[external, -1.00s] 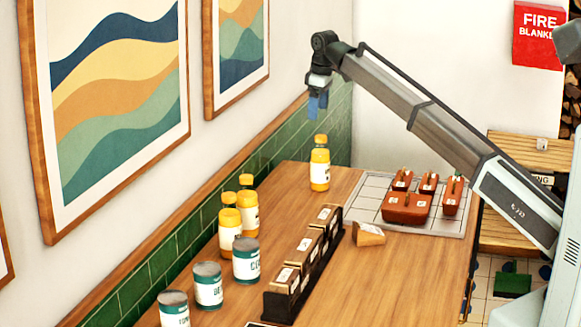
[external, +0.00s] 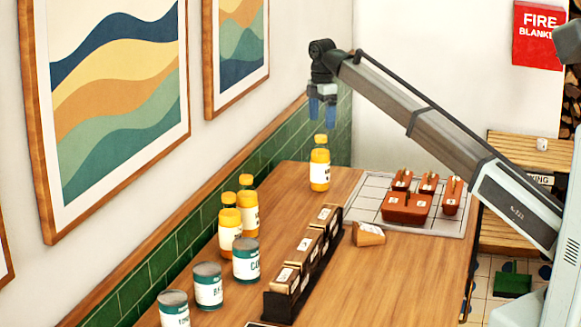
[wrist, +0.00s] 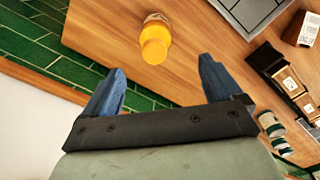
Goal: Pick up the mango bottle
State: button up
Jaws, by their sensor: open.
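A yellow bottle with a yellow cap and a white label (external: 320,172) stands upright and alone near the far end of the wooden counter. Its label is too small to read surely. My gripper (external: 322,120) hangs just above its cap, pointing down, open and empty. In the wrist view the same bottle (wrist: 155,42) lies ahead of the space between the blue fingers (wrist: 160,70), apart from both. More yellow bottles (external: 231,232) stand close together by the wall at left; their labels are not readable.
A dark rack of cartons (external: 295,280) and several cans (external: 208,287) stand nearer the front. A tiled tray (external: 366,214) with brown lidded dishes lies to the right. A tan wedge-shaped block (external: 368,234) sits beside it. A green tiled wall (external: 330,135) runs close behind the lone bottle.

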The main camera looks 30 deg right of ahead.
aim_at(320, 148)
notch_tip(320, 148, down, 5)
jog(key=shift+f, duration=0.15)
jog(key=shift+w+d+f, duration=0.1)
jog(key=shift+w+f, duration=0.1)
jog(key=shift+f, duration=1.2)
jog(key=shift+w+f, duration=0.2)
jog(key=shift+f, duration=1.15)
grip_shut()
